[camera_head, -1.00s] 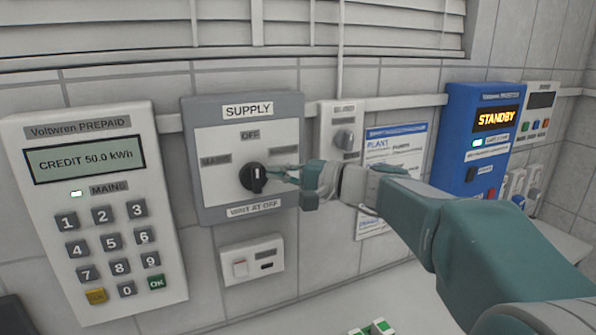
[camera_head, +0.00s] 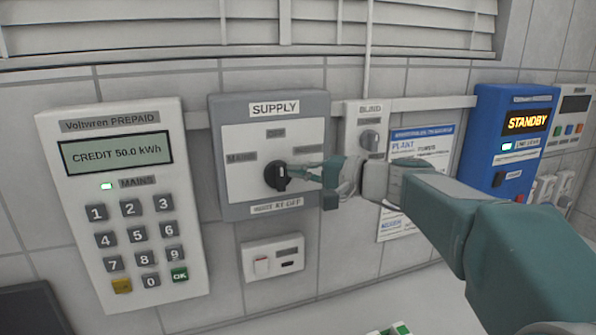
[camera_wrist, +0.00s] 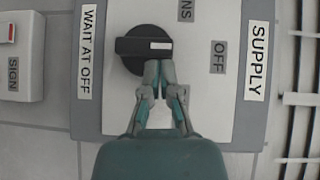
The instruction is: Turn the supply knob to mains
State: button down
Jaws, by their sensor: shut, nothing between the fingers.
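The supply knob (camera_head: 276,176) is a black round knob with a raised bar, on the grey-framed SUPPLY panel (camera_head: 225,192). In the wrist view, turned on its side, the knob (camera_wrist: 143,48) has its white mark towards the OFF label (camera_wrist: 218,57). The MAINS label (camera_head: 241,157) is left of the knob in the head view. My gripper (camera_head: 292,170) comes in from the right. Its fingers (camera_wrist: 163,68) are shut with nothing between them, and the tips are at the knob's right side, touching or very close. They cover a little of its edge.
A prepaid meter (camera_head: 188,215) with a keypad, reading CREDIT 50.0 kWh, is on the left. A small switch plate (camera_head: 273,259) is below the panel. The BLIND knob plate (camera_head: 368,112) and a blue STANDBY unit (camera_head: 483,140) are on the right. My arm crosses the right side.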

aim_at(277, 165)
jog(key=shift+a+r+n+h, duration=0.15)
jog(key=shift+r+n+h, duration=0.15)
jog(key=shift+n+h, duration=0.25)
jog(key=shift+s+a+r+n+g+h, duration=0.1)
jog(key=shift+a+r+n+g+h, duration=0.1)
jog(key=shift+n+h, duration=0.25)
jog(key=shift+s+a+r+n+g+h, duration=0.1)
jog(key=shift+a+n+g+h, duration=0.15)
jog(key=shift+h, duration=0.25)
jog(key=n+h, duration=0.1)
jog(key=a+h, duration=0.1)
jog(key=n+h, duration=0.1)
jog(key=h, duration=0.1)
jog(key=shift+s+a+r+n, duration=0.15)
jog(key=shift+s+r+n, duration=0.1)
jog(key=shift+n, duration=0.1)
jog(key=shift+a, duration=0.1)
jog(key=shift+r, duration=0.15)
